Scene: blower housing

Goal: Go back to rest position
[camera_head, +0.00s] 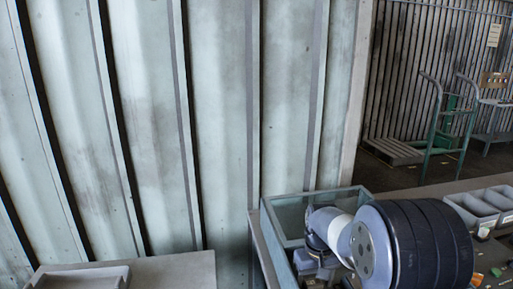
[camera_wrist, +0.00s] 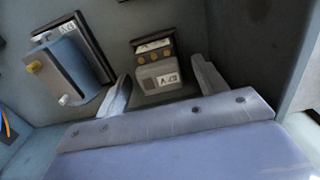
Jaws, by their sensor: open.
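In the wrist view my gripper (camera_wrist: 161,68) is open, its two grey fingers spread apart. A small grey block (camera_wrist: 158,77) with a printed label and brass-coloured studs shows between and beyond the fingers; I cannot tell how far it is from them. A blue-grey box (camera_wrist: 72,65) with a brass knob and a pale knob sits to the left on a dark plate. Blue-grey walls (camera_wrist: 255,45) surround these parts. In the head view my arm reaches down by an open blue-grey housing (camera_head: 282,222), and my gripper is hidden.
Grey bins (camera_head: 478,208) stand on the bench at the right, with small loose parts near them. A pale tray (camera_head: 80,278) lies at the lower left. A ribbed metal wall (camera_head: 220,120) rises behind. A green trolley (camera_head: 440,135) and a pallet (camera_head: 393,150) stand farther back.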

